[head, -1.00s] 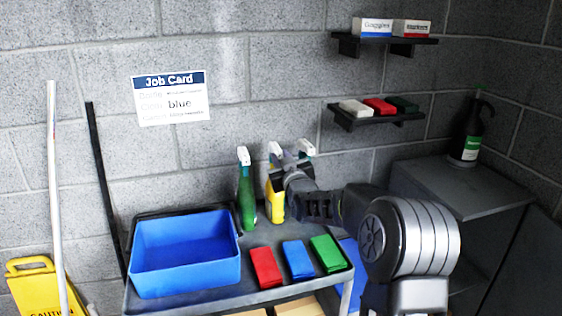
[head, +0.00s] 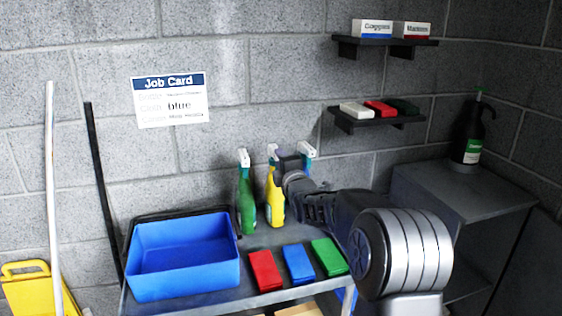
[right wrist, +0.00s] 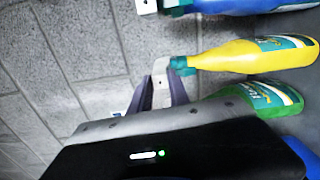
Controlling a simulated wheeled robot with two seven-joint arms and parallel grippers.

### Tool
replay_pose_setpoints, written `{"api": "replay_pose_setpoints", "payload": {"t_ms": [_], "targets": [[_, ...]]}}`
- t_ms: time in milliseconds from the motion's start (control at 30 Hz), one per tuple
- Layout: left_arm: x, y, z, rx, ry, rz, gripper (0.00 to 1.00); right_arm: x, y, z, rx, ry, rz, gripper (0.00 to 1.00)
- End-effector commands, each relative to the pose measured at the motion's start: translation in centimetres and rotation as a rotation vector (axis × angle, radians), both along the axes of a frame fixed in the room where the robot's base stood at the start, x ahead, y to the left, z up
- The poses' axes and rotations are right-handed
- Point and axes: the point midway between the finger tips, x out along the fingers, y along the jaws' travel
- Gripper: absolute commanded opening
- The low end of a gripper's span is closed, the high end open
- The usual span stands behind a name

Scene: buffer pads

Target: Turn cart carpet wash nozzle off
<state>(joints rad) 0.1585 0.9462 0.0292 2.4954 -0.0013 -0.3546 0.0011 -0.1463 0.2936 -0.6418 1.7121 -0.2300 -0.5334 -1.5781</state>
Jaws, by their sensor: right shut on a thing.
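Spray bottles with white nozzles stand at the back of the cart (head: 200,300): a green one (head: 246,203) and a yellow one (head: 276,208). A third white nozzle (head: 307,150) shows to the right, its bottle mostly hidden by my right arm. My right gripper (head: 288,160) is at the yellow bottle's top. In the right wrist view, the gripper (right wrist: 162,92) is shut on the white nozzle (right wrist: 160,82) of the yellow bottle (right wrist: 235,57), with the green bottle (right wrist: 265,98) and a blue bottle (right wrist: 235,5) on either side. The nozzle's setting cannot be read. My left gripper is out of view.
A blue tub (head: 185,281) and red (head: 264,271), blue (head: 298,263) and green (head: 328,256) cloths lie on the cart. A job card (head: 170,99) reading "blue" hangs on the wall. Two shelves and a grey cabinet (head: 460,190) with a dark bottle (head: 470,130) are at right.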

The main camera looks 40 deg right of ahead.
Motion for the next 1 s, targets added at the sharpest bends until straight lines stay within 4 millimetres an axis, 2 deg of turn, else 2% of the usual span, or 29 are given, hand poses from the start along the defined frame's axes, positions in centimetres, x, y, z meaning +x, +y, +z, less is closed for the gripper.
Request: {"api": "replay_pose_setpoints", "payload": {"t_ms": [67, 100, 300, 667, 1000], "targets": [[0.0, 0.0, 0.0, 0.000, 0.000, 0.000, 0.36, 0.0, 0.0, -0.1, 0.000, 0.001, 0.000, 0.07], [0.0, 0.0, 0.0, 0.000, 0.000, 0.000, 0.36, 0.0, 0.0, -0.1, 0.001, 0.001, 0.000, 0.23], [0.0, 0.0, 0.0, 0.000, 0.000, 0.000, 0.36, 0.0, 0.0, 0.0, 0.003, 0.000, 0.000, 0.38], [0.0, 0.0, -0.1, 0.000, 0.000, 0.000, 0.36, -0.5, 0.2, 0.0, 0.004, -0.001, 0.000, 0.38], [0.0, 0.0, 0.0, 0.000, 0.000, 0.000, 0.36, -3.7, 1.4, 0.2, 0.006, -0.003, 0.001, 0.38]]}}
